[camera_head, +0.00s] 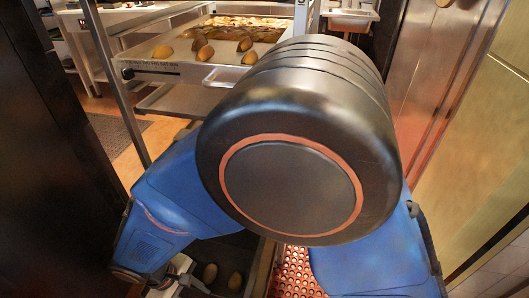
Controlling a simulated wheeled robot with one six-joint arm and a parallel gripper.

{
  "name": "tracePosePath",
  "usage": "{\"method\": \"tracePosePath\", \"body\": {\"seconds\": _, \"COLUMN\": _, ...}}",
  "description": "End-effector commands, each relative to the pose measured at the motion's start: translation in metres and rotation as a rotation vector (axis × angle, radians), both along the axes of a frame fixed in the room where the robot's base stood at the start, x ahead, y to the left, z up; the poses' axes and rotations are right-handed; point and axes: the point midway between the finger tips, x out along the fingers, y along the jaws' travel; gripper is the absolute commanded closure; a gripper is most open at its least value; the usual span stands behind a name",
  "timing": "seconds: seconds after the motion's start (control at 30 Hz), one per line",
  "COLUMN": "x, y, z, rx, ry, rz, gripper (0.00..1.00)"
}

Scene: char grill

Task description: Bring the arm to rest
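My arm fills the middle of the head view, with a large dark round joint in front and blue links on both sides. What looks like part of my gripper (180,275) shows at the lower left, below the left blue link. Its fingertips are hidden or too small to make out, so I cannot tell whether it is open or shut.
A dark container (230,250) with brown rounded items (235,281) lies below my arm. A metal rack (170,70) behind holds a tray of several similar items (200,52). A dark panel (45,150) stands close left and steel doors (435,70) right. A floor mat (112,132) lies left.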

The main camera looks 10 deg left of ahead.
Motion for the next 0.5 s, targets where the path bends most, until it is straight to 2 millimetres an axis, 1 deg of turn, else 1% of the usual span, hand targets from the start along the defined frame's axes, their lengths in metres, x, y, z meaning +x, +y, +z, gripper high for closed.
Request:
{"method": "tracePosePath", "body": {"seconds": 0.03, "x": 0.017, "y": -0.007, "z": 0.014, "rx": 0.019, "ry": 0.0, "rz": -0.034, "gripper": 0.69}}
{"method": "tracePosePath", "body": {"seconds": 0.2, "x": 0.066, "y": -0.034, "z": 0.053, "rx": 0.073, "ry": 0.0, "rz": -0.128, "gripper": 0.69}}
{"method": "tracePosePath", "body": {"seconds": 0.37, "x": 0.107, "y": -0.066, "z": 0.087, "rx": 0.124, "ry": -0.006, "rz": -0.218, "gripper": 0.69}}
{"method": "tracePosePath", "body": {"seconds": 0.5, "x": 0.137, "y": -0.098, "z": 0.115, "rx": 0.168, "ry": -0.016, "rz": -0.295, "gripper": 0.69}}
